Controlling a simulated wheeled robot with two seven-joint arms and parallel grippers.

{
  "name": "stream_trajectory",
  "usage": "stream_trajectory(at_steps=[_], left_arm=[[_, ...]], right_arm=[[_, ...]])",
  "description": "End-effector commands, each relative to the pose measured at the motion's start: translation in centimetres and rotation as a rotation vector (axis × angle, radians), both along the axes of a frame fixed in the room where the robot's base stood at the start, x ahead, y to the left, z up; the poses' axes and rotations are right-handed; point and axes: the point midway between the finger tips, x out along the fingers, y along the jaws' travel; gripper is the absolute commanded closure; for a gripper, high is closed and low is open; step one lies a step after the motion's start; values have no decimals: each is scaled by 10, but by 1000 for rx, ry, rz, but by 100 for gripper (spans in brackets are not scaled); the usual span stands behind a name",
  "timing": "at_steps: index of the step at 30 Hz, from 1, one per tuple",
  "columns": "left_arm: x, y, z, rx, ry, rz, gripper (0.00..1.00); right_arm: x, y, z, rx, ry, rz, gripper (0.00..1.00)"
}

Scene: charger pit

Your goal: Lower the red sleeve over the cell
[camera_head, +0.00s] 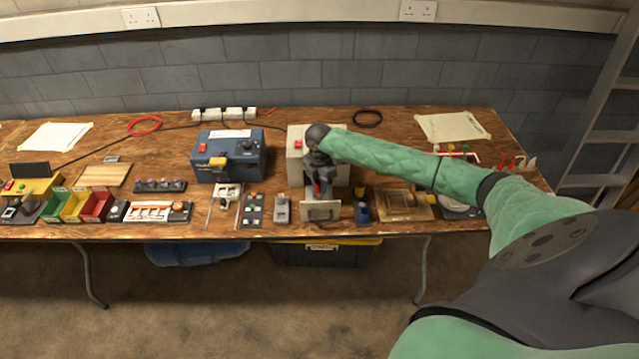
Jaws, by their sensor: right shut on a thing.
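My right gripper (320,183) reaches in from the right and points down in front of the cream box at the middle of the bench. It is shut on a small red piece, which I take to be the red sleeve (317,189). The sleeve is just above or at a small grey-white stand (321,210) near the bench's front edge. I cannot make out the cell; it may be hidden by the gripper or the sleeve. Whether the sleeve touches anything below it is too small to tell. My left gripper is not in view.
The cream box (296,165) stands right behind the gripper, a blue machine (229,160) left of it. A grey device (281,209) and a small blue holder (362,213) flank the stand closely. A wooden tray (402,205) lies to the right. The bench's back right is mostly clear.

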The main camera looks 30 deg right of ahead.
Motion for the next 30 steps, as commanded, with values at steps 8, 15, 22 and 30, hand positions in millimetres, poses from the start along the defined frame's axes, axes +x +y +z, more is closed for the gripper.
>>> stream_trajectory(at_steps=[8,15,22,30], left_arm=[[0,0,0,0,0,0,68],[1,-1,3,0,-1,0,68],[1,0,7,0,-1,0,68],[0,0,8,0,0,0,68]], right_arm=[[0,0,0,0,0,0,92],[0,0,1,0,0,0,92],[0,1,1,0,0,0,92],[0,1,0,0,0,0,92]])
